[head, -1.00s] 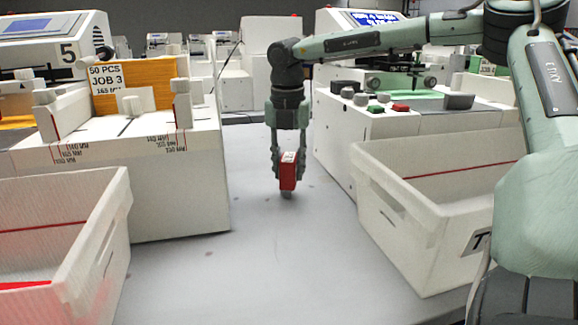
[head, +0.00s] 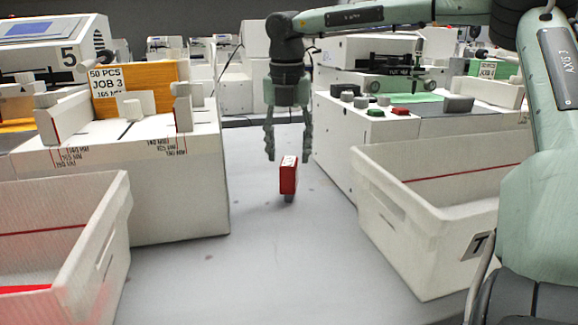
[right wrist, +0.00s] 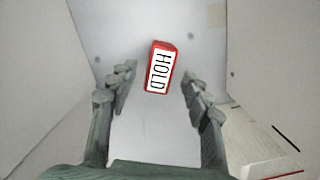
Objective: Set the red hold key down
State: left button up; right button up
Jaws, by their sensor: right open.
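The red hold key (head: 288,178) stands upright on the grey table between the two machines, on a small grey foot. In the right wrist view the key (right wrist: 161,67) shows its white label reading HOLD, between and beyond the fingertips. My right gripper (head: 289,157) is open and empty, just above the key and apart from it. Its spread fingers (right wrist: 156,85) also show in the right wrist view, with clear gaps on both sides of the key. My left gripper is not in view.
A white bin (head: 92,256) stands at the front left and another (head: 405,235) at the right. A white machine block (head: 150,205) flanks the left and a control box with buttons (head: 345,145) the right. The grey table strip (head: 250,265) in front is clear.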

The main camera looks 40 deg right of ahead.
jog(key=r, duration=0.6)
jog(key=shift+s+a+r, duration=0.3)
jog(key=shift+r, duration=0.1)
